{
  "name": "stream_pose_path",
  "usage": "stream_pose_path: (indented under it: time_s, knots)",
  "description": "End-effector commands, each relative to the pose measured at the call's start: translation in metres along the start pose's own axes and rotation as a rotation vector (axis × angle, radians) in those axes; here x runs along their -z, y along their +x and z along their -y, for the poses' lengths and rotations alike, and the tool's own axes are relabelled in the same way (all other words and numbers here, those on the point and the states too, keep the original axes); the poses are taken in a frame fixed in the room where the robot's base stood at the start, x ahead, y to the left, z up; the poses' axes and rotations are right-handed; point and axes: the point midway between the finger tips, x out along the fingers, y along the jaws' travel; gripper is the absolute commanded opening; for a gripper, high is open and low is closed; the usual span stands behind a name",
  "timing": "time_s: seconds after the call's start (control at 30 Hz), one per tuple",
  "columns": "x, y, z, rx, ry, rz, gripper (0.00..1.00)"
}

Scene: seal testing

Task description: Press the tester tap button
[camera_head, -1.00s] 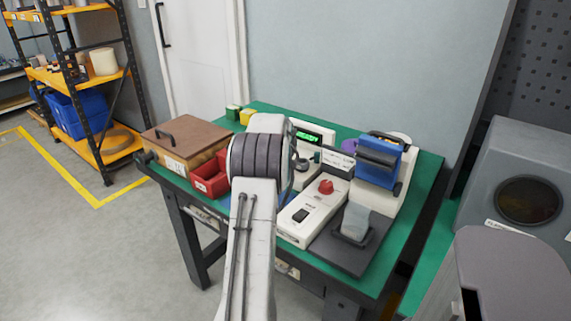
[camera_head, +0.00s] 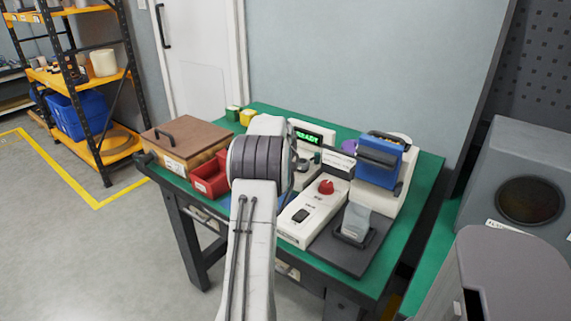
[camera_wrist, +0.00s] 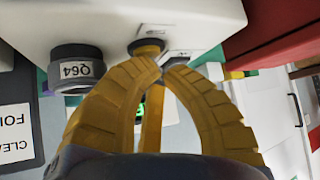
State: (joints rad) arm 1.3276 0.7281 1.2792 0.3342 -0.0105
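The white tester (camera_head: 305,160) with a green lit READY display (camera_head: 309,138) stands at the back of the green table, partly hidden by my arm. In the wrist view a white housing carries a round button with a dark collar and a yellowish face (camera_wrist: 147,47). A dark knob labelled Q64 (camera_wrist: 76,68) sits left of it. My gripper (camera_wrist: 165,68) has its yellow fingers drawn together at the tips, with nothing visible between them. The tips are close below the round button; I cannot tell whether they touch it. In the head view my arm hides the gripper.
A white box with a red button (camera_head: 326,187) and a black switch stands in front of the tester. Red bins (camera_head: 210,182) and a brown-lidded box (camera_head: 185,138) are to the left.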

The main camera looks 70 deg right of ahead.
Motion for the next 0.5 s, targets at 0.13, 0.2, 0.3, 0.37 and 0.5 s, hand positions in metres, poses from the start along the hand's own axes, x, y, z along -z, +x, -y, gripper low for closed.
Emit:
stream_pose_path:
  time_s: [0.13,0.2,0.3,0.37,0.5]
  knots:
    - [-0.0018,0.0017,0.0001,0.000,0.000,0.001,0.00]
    - [-0.0024,0.0022,0.0001,0.000,0.000,0.001,0.00]
    - [-0.0033,0.0030,0.0001,0.000,0.000,0.001,0.00]
    - [-0.0039,0.0035,0.0001,0.000,0.000,0.001,0.00]
    - [-0.0038,0.0034,0.0001,0.000,0.000,0.002,0.00]
